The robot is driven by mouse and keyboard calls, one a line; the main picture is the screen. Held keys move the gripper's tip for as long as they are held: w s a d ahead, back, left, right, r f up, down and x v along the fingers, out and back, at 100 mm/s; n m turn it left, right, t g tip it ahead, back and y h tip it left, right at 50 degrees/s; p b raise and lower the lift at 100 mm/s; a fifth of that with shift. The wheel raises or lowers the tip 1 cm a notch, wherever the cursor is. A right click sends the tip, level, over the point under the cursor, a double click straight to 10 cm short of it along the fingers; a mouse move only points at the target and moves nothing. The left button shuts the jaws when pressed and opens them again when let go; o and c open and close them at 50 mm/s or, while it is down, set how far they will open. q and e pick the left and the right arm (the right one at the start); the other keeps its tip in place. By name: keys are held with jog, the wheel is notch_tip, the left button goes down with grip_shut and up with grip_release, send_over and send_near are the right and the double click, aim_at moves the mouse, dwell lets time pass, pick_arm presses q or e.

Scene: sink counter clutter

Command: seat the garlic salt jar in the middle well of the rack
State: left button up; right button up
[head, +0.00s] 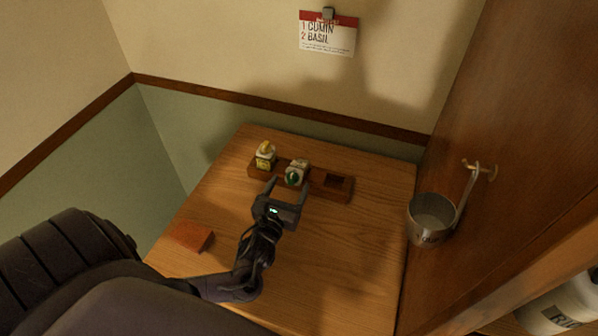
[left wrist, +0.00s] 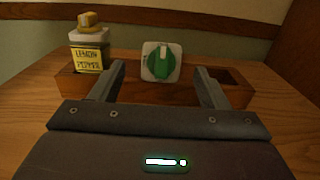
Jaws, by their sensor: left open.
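The wooden rack (head: 322,187) lies near the back of the counter. A white jar with a green cap (head: 297,172) is at its middle; in the left wrist view this jar (left wrist: 160,62) shows its cap facing me, so it looks tipped over rather than upright. Its label is hidden, so I cannot read whether it says garlic salt. A lemon pepper jar (left wrist: 88,55) with a yellow cap stands upright at the rack's left end. The right well (head: 336,181) is empty. My left gripper (head: 287,184) is open and empty, just in front of the jar, its fingers to either side.
A reddish-brown block (head: 190,237) lies at the counter's left edge. A metal cup (head: 432,218) hangs on the wooden panel at right. A card (head: 328,34) reading cumin and basil is on the wall. The counter right of my gripper is clear.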

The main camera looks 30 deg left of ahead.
aim_at(295, 178)
pick_arm(q)
jog(key=shift+w+a+f+b, duration=0.15)
jog(key=shift+w+f+b, duration=0.15)
jog(key=shift+w+b, duration=0.3)
jog(key=shift+w+a+f+b, duration=0.1)
jog(key=shift+w+f+b, duration=0.2)
jog(key=shift+w+b, duration=0.25)
jog(key=shift+b+x, duration=0.6)
jog(key=shift+x, duration=0.5)
jog(key=shift+w+r, duration=0.2)
jog(key=shift+w, duration=0.2)
jog(key=shift+s, duration=0.1)
jog(key=c, duration=1)
jog(key=shift+c, duration=1.1)
pick_arm(e)
jog(key=f, duration=0.1)
jog(key=w+f, duration=0.1)
jog(key=f, duration=0.2)
jog(key=shift+w, duration=0.4)
pick_arm(q)
jog(key=shift+r, duration=0.1)
pick_arm(e)
jog(key=shift+a, duration=0.1)
